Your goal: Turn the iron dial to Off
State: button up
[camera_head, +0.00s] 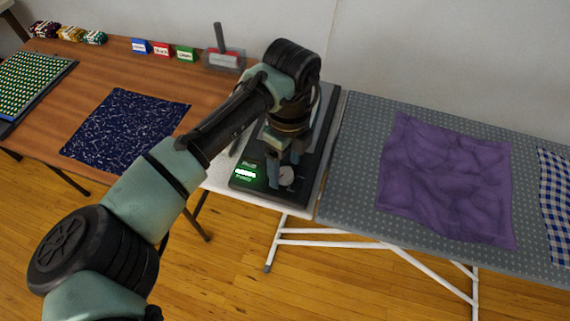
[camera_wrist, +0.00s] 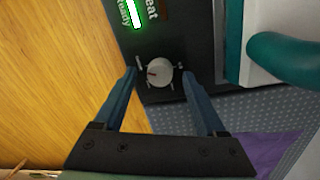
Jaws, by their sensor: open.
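The dial (camera_head: 287,176) is a round grey-white knob on the front of a black panel (camera_head: 325,125). A lit green display (camera_head: 245,173) sits left of the dial. My gripper (camera_head: 283,168) is over the front of the panel. In the wrist view my gripper (camera_wrist: 159,75) is open, with one finger on each side of the dial and gaps between. I cannot tell whether it touches the panel.
A white and teal thing, perhaps the iron (camera_wrist: 285,60), is close on the right in the wrist view. A grey dotted board (camera_head: 355,170) with purple cloth (camera_head: 450,180) lies right. A wooden table (camera_head: 85,75) with dark blue cloth (camera_head: 125,128) stands left.

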jog(key=shift+f, duration=0.6)
grip_shut()
